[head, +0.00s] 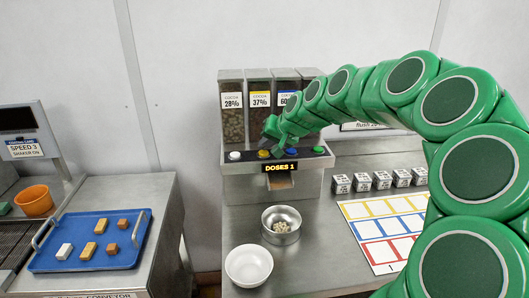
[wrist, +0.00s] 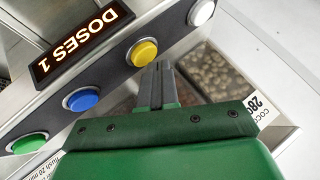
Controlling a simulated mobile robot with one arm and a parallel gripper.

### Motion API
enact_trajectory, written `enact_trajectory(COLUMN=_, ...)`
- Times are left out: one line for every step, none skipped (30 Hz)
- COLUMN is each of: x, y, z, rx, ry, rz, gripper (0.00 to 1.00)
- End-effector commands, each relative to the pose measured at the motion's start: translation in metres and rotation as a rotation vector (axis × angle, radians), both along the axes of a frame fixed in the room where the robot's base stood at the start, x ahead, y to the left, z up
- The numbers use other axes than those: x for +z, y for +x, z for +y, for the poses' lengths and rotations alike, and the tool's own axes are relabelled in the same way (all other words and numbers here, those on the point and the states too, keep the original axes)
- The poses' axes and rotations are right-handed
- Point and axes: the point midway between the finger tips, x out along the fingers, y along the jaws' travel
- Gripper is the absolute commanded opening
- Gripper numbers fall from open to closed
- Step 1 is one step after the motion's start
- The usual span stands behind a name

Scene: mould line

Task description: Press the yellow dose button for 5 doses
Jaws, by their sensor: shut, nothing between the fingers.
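The dispenser has a row of buttons in white, yellow, blue and green. The yellow dose button (wrist: 142,53) shows clear in the wrist view, and its edge shows in the head view (head: 264,154). My gripper (head: 268,131) is over the button panel, close behind the yellow button; in the wrist view its shut fingertips (wrist: 157,68) are just beside it. I cannot tell whether they touch it. The dispenser display (head: 279,167) reads "DOSES 1". A metal bowl (head: 281,226) below the spout holds some pale pieces.
Clear hoppers (head: 231,110) of cocoa pieces stand behind the buttons. The white button (wrist: 201,12) and blue button (wrist: 83,98) flank the yellow one. A white bowl (head: 249,265), small labelled cubes (head: 362,181) and a coloured grid card (head: 384,231) are on the counter. A blue tray (head: 76,264) is left.

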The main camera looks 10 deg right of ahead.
Motion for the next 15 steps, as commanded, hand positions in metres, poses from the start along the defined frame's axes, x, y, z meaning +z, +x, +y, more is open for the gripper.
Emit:
enact_trajectory(x=0.0, y=0.0, z=0.0, rx=0.0, ry=0.0, rz=0.0, gripper=0.0)
enact_trajectory(x=0.0, y=0.0, z=0.0, rx=0.0, ry=0.0, rz=0.0, gripper=0.0)
enact_trajectory(x=0.0, y=0.0, z=0.0, rx=0.0, ry=0.0, rz=0.0, gripper=0.0)
enact_trajectory(x=0.0, y=0.0, z=0.0, rx=0.0, ry=0.0, rz=0.0, gripper=0.0)
enact_trajectory(x=0.0, y=0.0, z=0.0, rx=0.0, ry=0.0, rz=0.0, gripper=0.0)
enact_trajectory(x=0.0, y=0.0001, z=-0.0001, rx=0.0, ry=0.0, rz=0.0, gripper=0.0)
enact_trajectory(x=-0.0003, y=0.0, z=-0.0001, rx=0.0, ry=0.0, rz=0.0, gripper=0.0)
enact_trajectory(x=-0.0005, y=0.0, z=-0.0001, rx=0.0, ry=0.0, rz=0.0, gripper=0.0)
enact_trajectory(x=-0.0012, y=0.0, z=-0.0001, rx=0.0, ry=0.0, rz=0.0, gripper=0.0)
enact_trajectory(x=-0.0018, y=0.0, z=-0.0001, rx=0.0, ry=0.0, rz=0.0, gripper=0.0)
enact_trajectory(x=-0.0027, y=-0.0001, z=-0.0001, rx=0.0, ry=0.0, rz=0.0, gripper=0.0)
enact_trajectory(x=-0.0039, y=-0.0001, z=-0.0001, rx=-0.001, ry=0.001, rz=0.0, gripper=0.0)
enact_trajectory(x=-0.0049, y=-0.0001, z=-0.0001, rx=-0.001, ry=0.001, rz=0.0, gripper=0.0)
enact_trajectory(x=-0.0059, y=-0.0001, z=-0.0001, rx=-0.001, ry=0.001, rz=0.0, gripper=0.0)
enact_trajectory(x=-0.0071, y=-0.0002, z=-0.0001, rx=-0.001, ry=0.001, rz=0.0, gripper=0.0)
